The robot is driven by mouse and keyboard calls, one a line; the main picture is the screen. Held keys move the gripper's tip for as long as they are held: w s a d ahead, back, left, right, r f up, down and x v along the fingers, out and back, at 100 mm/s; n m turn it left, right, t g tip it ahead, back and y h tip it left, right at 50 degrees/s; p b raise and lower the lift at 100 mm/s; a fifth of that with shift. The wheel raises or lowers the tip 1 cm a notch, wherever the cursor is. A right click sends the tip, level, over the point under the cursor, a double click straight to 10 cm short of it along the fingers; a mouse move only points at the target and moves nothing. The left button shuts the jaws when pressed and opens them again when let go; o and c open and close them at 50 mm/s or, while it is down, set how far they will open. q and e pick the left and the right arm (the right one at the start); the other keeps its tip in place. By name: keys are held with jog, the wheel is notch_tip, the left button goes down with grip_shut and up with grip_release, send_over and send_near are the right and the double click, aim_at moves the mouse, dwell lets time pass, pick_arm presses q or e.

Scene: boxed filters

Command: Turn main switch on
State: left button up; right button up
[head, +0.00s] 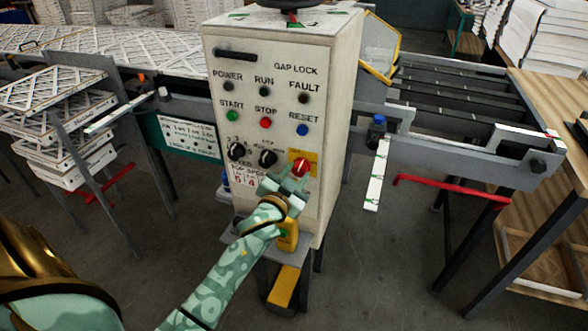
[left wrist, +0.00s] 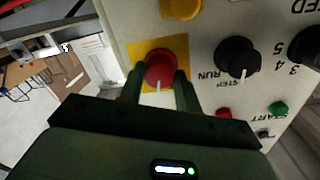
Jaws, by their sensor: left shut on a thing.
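The main switch is a red rotary knob (head: 300,167) on a yellow plate (head: 311,158) at the lower right of the control cabinet's front (head: 325,85). It also shows in the left wrist view as a red knob (left wrist: 159,68) with a pale pointer line. My left gripper (head: 289,180) reaches up to the knob from below left. In the left wrist view, the fingers of my left gripper (left wrist: 160,88) are on both sides of the knob, shut on it. My right gripper is not in view.
Two black selector knobs (head: 236,151) (head: 268,158) sit left of the switch. Green start (head: 232,116), red stop (head: 265,123) and blue reset (head: 302,130) buttons are above. A conveyor frame (head: 460,155) with a red bar (head: 450,190) stands at right. Stacked filters (head: 60,130) stand at left.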

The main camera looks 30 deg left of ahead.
pick_arm(q)
jog(key=m+p, duration=0.1)
jog(key=m, duration=0.1)
jog(key=shift+r+m, duration=0.1)
jog(key=shift+m, duration=0.2)
jog(key=m+p, duration=0.1)
jog(key=m, duration=0.1)
jog(key=shift+m, duration=0.3)
jog(key=m, duration=0.5)
jog(key=shift+d+p, duration=0.1)
jog(key=shift+p, duration=0.3)
jog(key=shift+m, duration=0.4)
jog(key=o, duration=1)
jog(key=shift+y, duration=0.4)
jog(key=shift+s, duration=0.1)
jog(key=shift+s+d+g, duration=0.1)
jog(key=shift+s+g, duration=0.2)
jog(key=shift+s, duration=0.1)
jog(key=v, duration=1.5)
jog(key=shift+s, duration=0.2)
